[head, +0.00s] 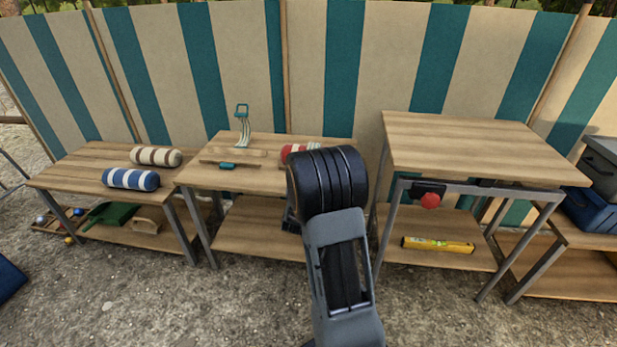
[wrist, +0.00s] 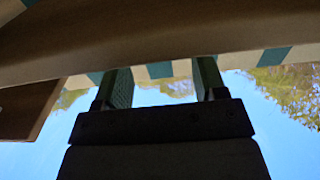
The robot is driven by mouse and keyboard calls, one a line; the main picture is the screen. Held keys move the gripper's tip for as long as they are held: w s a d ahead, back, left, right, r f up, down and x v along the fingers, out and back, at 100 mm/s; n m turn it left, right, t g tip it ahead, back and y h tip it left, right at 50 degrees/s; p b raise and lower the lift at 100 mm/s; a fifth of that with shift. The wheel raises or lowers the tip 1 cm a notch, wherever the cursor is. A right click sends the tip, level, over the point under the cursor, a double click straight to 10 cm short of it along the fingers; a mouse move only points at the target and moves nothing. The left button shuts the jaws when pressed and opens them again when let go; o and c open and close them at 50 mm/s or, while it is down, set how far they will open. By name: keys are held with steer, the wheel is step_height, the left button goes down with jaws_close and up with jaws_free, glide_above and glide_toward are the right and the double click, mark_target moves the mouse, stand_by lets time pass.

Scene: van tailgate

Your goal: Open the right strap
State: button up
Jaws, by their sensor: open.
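On the middle table (head: 262,178), a pale, green-striped strap with a teal buckle (head: 242,128) stands up at the back. A teal piece (head: 227,165) lies at the front beside a flat wooden board. A red and white roll (head: 300,150) lies to the right with pale, green-striped strap material (head: 316,146) on it; my arm partly hides it, so I cannot tell how this strap is fastened. In the wrist view my gripper (wrist: 163,83) is open, with nothing visible between its fingers. A wooden surface (wrist: 150,45) crosses that view above them. The head view hides my gripper.
The left table (head: 80,170) holds a brown and white roll (head: 156,155) and a blue and white roll (head: 131,178). A higher table (head: 470,150) at right has a red knob (head: 430,201) under its top. Gravel in front is mostly clear.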

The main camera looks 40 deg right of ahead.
steer(key=shift+b+x, duration=0.35)
steer(key=shift+x, duration=1.4)
steer(key=shift+c, duration=0.5)
